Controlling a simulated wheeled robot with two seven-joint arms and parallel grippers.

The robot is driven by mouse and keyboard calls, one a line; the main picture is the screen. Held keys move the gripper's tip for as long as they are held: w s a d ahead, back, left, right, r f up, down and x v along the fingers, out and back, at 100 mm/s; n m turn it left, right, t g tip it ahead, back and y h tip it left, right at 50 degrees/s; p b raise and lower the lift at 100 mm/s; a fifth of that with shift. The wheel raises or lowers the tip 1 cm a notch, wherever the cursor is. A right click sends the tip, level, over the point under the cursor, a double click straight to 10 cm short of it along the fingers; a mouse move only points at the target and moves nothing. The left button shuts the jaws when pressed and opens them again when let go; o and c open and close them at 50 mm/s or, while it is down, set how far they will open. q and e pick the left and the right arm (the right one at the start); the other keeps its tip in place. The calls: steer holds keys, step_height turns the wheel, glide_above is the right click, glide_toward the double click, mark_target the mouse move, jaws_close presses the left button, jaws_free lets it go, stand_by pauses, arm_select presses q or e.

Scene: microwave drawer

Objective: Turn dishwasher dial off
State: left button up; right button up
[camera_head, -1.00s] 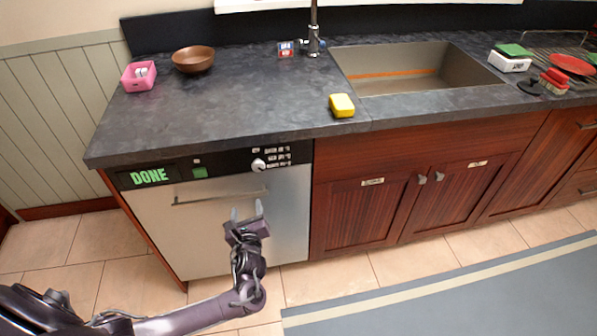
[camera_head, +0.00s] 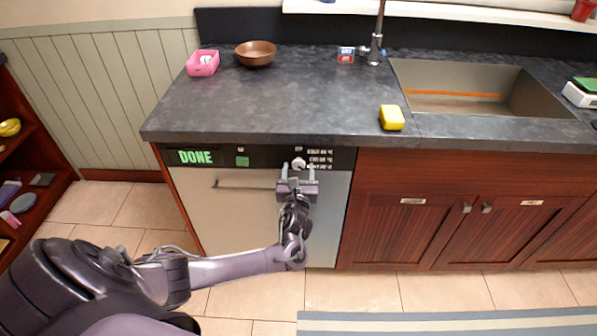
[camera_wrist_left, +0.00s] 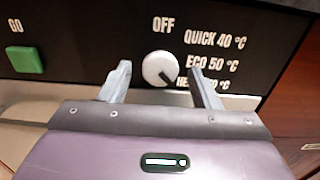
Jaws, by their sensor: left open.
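The dishwasher (camera_head: 250,220) is under the counter's left end, with a black control strip reading a green "DONE" (camera_head: 195,157). Its white round dial (camera_head: 298,162) is at the strip's right part. In the left wrist view the dial (camera_wrist_left: 157,68) has a dark pointer mark aimed to the lower right, towards the lowest, partly hidden label; "OFF" (camera_wrist_left: 163,25) is printed above it. My left gripper (camera_head: 298,171) is open just in front of the dial, one finger on each side; contact cannot be told. My right gripper is not in view.
A green button (camera_wrist_left: 25,60) is left of the dial, and the dishwasher handle (camera_head: 245,187) runs below. The dark counter (camera_head: 290,100) overhangs the panel. An open shelf (camera_head: 30,160) stands at far left.

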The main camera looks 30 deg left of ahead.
arm_select(q)
steer(key=c, duration=1)
